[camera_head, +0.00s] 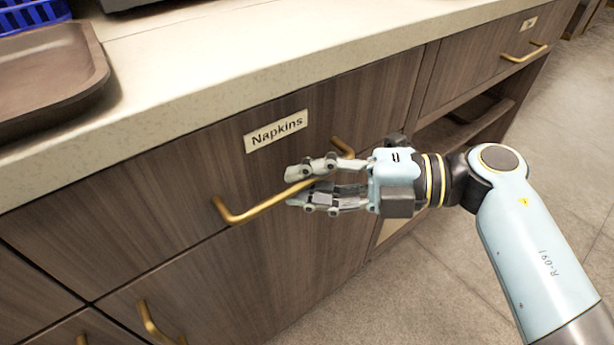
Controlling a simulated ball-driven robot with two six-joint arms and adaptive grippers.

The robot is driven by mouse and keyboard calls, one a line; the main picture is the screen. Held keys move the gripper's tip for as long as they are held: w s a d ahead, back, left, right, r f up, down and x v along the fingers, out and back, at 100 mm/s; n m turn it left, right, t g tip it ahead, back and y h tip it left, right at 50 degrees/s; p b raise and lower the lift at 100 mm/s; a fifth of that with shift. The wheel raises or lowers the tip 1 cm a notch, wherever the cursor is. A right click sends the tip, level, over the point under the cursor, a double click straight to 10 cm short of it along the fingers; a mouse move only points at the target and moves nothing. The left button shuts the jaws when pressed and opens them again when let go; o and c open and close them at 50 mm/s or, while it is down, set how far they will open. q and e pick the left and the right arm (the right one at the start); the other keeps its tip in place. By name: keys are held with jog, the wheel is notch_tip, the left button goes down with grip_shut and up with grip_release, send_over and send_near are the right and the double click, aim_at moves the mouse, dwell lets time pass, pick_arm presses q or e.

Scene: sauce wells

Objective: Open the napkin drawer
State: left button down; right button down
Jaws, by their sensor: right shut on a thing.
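The napkin drawer (200,175) is a dark wood front under the counter, with a cream label (276,131) reading "Napkins". It looks flush with the cabinet face. Its brass handle (255,208) is a long bar below the label. My right gripper (303,187) comes in from the right and is shut on the handle, with one finger above the bar and one below. The fingers hide part of the bar; its far end shows behind them. My left gripper is not in view.
A pale speckled counter (230,65) runs above the drawers. A brown tray (50,75) and a blue basket (30,14) stand on it at the left. Another drawer with a brass handle (525,53) is at the right, above an open shelf. Tiled floor (450,275) is clear.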

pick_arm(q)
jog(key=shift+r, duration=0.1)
pick_arm(e)
jog(key=shift+r, duration=0.1)
